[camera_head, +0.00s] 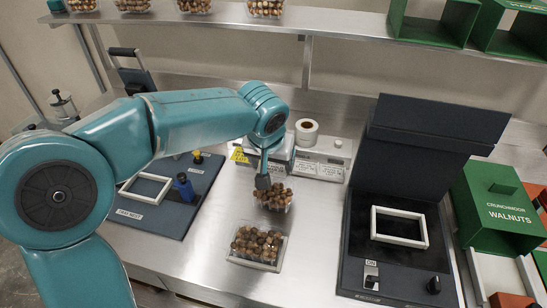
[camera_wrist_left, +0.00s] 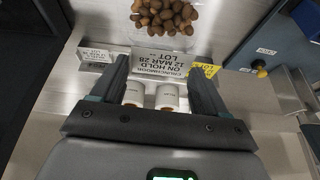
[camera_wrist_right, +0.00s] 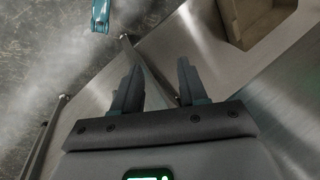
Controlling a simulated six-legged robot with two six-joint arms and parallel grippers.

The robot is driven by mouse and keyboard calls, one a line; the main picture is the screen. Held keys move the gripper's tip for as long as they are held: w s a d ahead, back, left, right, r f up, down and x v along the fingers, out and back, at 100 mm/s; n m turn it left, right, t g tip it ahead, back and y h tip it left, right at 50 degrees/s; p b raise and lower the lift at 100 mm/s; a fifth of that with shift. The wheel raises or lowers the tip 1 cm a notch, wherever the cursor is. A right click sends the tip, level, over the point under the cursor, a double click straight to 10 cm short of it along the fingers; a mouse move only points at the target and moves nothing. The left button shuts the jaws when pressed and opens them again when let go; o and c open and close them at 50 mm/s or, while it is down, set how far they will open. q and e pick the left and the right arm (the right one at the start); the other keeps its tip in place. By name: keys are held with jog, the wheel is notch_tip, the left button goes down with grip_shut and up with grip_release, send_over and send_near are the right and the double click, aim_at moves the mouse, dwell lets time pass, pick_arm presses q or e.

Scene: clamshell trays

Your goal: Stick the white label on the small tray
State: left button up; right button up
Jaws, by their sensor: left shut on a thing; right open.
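A small clear tray of nuts (camera_head: 272,205) stands on the steel bench, just below my left gripper (camera_head: 263,181). It seems to be the tray at the top of the left wrist view (camera_wrist_left: 165,17). A white label with dark print (camera_wrist_left: 161,62) lies between the fingertips of my left gripper (camera_wrist_left: 160,66), which is shut on it. The label is not clear in the head view. A larger clear tray of nuts (camera_head: 236,258) stands nearer the front edge. My right gripper (camera_wrist_right: 159,66) is open and empty, away from the bench middle; it is not in the head view.
A dark open-lidded machine (camera_head: 360,262) stands right, a blue fixture (camera_head: 150,222) left. Green walnut boxes (camera_head: 490,235) are far right.

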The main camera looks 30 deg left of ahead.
aim_at(272, 171)
pick_arm(q)
jog(key=shift+s+f+b, duration=0.25)
jog(key=shift+f+b, duration=0.05)
jog(key=shift+f, duration=0.6)
jog(key=shift+b+x, duration=0.8)
jog(key=shift+x, duration=0.2)
jog(key=shift+s+d+f+b, duration=0.1)
jog(key=shift+s+f+b, duration=0.15)
jog(key=shift+f+b, duration=0.4)
jog(key=shift+w, duration=0.25)
jog(key=o, duration=0.9)
jog(key=shift+s, duration=0.2)
jog(key=shift+w, duration=0.15)
jog(key=shift+r, duration=0.1)
